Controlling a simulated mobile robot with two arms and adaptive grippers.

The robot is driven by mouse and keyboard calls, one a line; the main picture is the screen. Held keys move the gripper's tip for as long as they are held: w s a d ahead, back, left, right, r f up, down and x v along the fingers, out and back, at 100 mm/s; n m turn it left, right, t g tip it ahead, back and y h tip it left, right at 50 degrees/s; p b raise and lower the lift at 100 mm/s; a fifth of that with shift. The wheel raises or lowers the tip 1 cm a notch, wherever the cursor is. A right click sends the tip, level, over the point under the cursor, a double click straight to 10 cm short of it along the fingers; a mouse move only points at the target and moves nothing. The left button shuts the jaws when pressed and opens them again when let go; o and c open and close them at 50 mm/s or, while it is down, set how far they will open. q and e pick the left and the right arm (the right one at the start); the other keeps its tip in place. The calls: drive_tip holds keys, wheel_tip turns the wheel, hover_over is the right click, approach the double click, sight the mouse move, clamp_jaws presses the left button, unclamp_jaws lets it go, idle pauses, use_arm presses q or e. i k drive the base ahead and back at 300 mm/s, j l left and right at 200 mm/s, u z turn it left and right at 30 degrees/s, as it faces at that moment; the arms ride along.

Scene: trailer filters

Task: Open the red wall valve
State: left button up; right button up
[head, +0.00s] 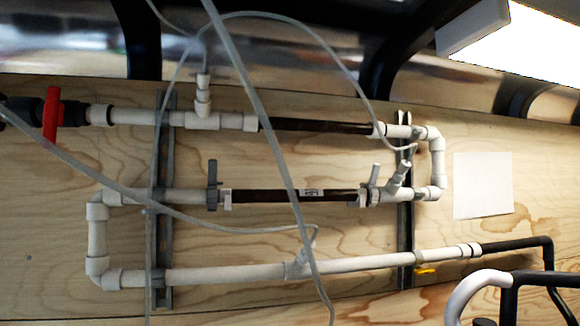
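The red wall valve (53,114) is at the far left of the head view, near the top of the plywood wall. Its red handle stands upright, crosswise to the pipe. It sits on a black fitting (76,113) that joins the upper white pipe (135,117). No gripper shows in this view, so neither gripper's place relative to the valve can be seen.
Clear hoses (262,120) hang in front of the pipes, one passing just below the red valve. Grey valve handles (213,172) sit on the middle pipe, a yellow one (426,270) under the lower pipe. Bent black and grey tubing (510,285) stands at lower right.

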sight(53, 114)
drive_tip(key=u, duration=1.3)
